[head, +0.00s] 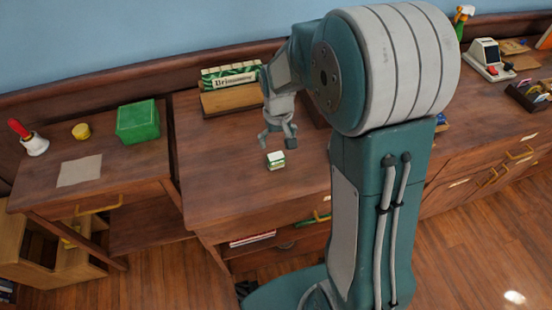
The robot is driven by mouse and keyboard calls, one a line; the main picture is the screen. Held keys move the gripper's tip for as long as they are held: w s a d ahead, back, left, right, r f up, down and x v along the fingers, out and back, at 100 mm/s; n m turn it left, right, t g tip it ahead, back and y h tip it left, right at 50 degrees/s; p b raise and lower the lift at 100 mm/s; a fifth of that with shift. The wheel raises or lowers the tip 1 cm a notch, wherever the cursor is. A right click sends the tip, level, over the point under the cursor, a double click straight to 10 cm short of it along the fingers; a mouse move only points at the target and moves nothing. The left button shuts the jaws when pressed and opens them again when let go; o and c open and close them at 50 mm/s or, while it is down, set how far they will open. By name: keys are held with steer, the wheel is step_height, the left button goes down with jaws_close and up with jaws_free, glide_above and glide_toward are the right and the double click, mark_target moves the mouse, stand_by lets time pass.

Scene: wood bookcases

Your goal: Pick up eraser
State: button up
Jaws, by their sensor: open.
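A small white and green block (276,160), which looks like the eraser, lies on the brown wooden desk top (222,165). My gripper (277,140) is open and empty, pointing down. In the picture its fingers are just above the block; whether they are directly over it or behind it I cannot tell. Nothing is between the fingers that I can see.
A wooden holder with a green and white sign (231,82) stands at the desk's back. The desk front is clear.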

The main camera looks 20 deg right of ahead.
mark_target(275, 158)
steer(key=f, duration=0.5)
steer(key=shift+a+f, duration=0.2)
steer(key=shift+a, duration=0.15)
steer(key=f, duration=0.5)
steer(key=shift+w+d, duration=0.2)
steer(key=shift+w, duration=0.15)
steer(key=c, duration=1.2)
